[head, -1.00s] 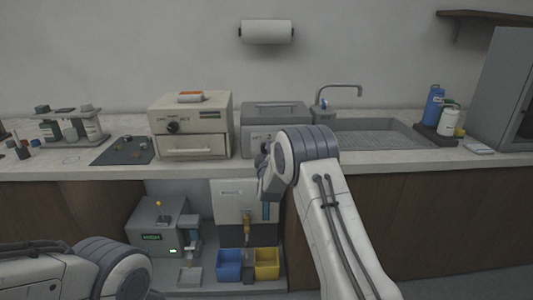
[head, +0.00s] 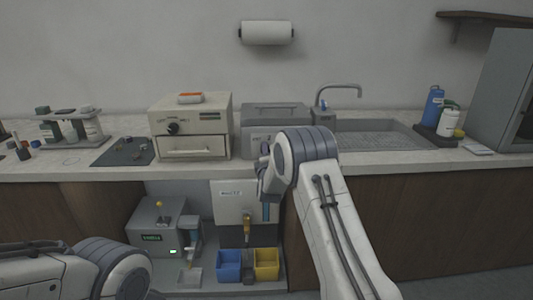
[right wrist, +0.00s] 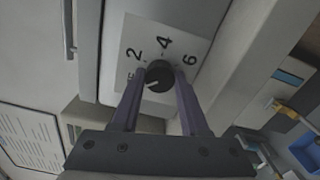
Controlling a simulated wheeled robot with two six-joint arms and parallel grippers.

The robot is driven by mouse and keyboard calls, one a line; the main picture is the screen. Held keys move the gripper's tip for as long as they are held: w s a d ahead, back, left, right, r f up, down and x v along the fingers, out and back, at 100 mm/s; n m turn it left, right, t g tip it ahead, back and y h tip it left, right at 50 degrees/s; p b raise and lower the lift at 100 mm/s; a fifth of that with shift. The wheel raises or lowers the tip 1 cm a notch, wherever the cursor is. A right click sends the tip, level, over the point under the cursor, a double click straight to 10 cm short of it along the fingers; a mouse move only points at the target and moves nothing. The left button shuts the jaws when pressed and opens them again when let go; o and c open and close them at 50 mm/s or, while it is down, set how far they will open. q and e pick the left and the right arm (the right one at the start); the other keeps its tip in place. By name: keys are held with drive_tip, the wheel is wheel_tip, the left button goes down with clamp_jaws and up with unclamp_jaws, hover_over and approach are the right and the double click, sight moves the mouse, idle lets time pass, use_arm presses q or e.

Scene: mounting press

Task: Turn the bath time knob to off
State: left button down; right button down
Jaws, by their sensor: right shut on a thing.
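The bath time knob (right wrist: 159,77) is black and round, on a white dial plate (right wrist: 190,45) with the digits 2, 4 and 6. Its white pointer mark faces lower left in the right wrist view, towards a label partly hidden by a finger. My right gripper (right wrist: 160,92) is shut on the knob, one finger on each side. In the head view the knob is hidden behind my right arm, at the front of the grey bath (head: 275,115). My left arm shows at the lower left, but its gripper is out of frame.
A beige oven (head: 195,140) with its own black knob stands left of the bath. A sink (head: 375,135) lies to the right. Below are a grey machine (head: 155,225), a white dispenser (head: 230,205), a blue bin (head: 229,265) and a yellow bin (head: 266,265).

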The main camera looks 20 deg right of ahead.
drive_tip(key=shift+f, duration=0.1)
idle(0.4)
drive_tip(key=shift+c, duration=2)
unclamp_jaws()
drive_tip(key=v, duration=1)
drive_tip(key=shift+s, duration=0.3)
drive_tip(key=shift+a, duration=0.1)
